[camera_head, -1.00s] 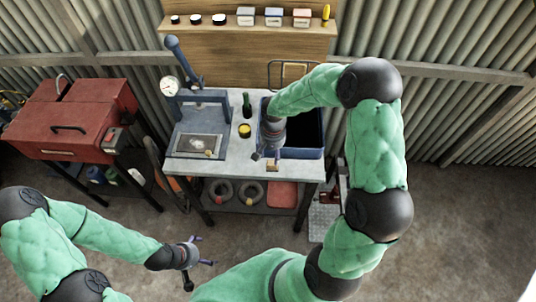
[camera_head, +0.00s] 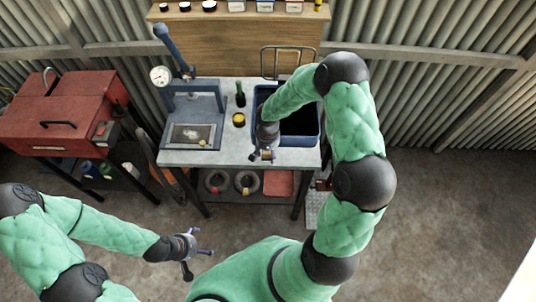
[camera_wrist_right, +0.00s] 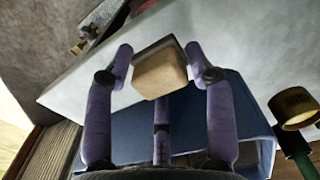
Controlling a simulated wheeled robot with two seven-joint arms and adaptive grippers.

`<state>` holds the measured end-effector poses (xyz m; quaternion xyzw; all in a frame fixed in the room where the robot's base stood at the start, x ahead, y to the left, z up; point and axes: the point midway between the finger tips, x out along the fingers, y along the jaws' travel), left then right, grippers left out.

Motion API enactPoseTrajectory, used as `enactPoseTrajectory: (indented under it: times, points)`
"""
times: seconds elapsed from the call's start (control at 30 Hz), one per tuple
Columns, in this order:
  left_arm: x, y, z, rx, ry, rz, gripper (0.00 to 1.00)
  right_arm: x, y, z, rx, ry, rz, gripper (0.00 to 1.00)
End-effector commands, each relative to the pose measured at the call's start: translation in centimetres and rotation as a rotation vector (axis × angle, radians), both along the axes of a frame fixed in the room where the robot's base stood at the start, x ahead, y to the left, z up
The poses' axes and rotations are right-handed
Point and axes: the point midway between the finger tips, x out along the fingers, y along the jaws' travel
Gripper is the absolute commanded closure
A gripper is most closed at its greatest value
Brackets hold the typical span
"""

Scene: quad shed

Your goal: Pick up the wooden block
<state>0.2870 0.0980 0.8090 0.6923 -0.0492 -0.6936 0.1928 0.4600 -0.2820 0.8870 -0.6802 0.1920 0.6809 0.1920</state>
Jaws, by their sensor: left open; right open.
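The wooden block (camera_wrist_right: 160,72) is light tan with a darker brown edge. In the right wrist view it sits on the pale bench top, between the purple fingers of my right gripper (camera_wrist_right: 163,75). The fingers are open around it, with a gap showing on the left side; I cannot tell whether any finger touches it. My left gripper (camera_head: 199,245) is open and empty, out over the floor in front of the bench.
A blue bin (camera_head: 315,131) stands on the bench beside my right gripper. A yellow-topped jar (camera_head: 239,120), a green bottle (camera_head: 240,97) and a blue press (camera_head: 194,103) stand to the left. A red toolbox (camera_head: 55,120) is further left. Open floor lies at right.

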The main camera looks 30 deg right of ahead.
Motion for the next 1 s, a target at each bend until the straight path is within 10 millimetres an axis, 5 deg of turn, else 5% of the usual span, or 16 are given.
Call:
enactPoseTrajectory:
  times: [0.3,0.47,1.0]
  points:
    - [0.0,0.0,0.0,0.000,0.000,0.000,0.00,0.0,0.0,-0.5,0.000,0.000,0.000,0.45]
    - [0.0,0.0,0.0,0.000,0.000,0.000,0.00,0.0,0.0,-0.5,0.000,0.000,0.000,0.90]
    - [0.0,0.0,0.1,0.000,0.000,0.000,0.00,0.1,0.0,0.7,0.000,-0.002,0.000,0.92]
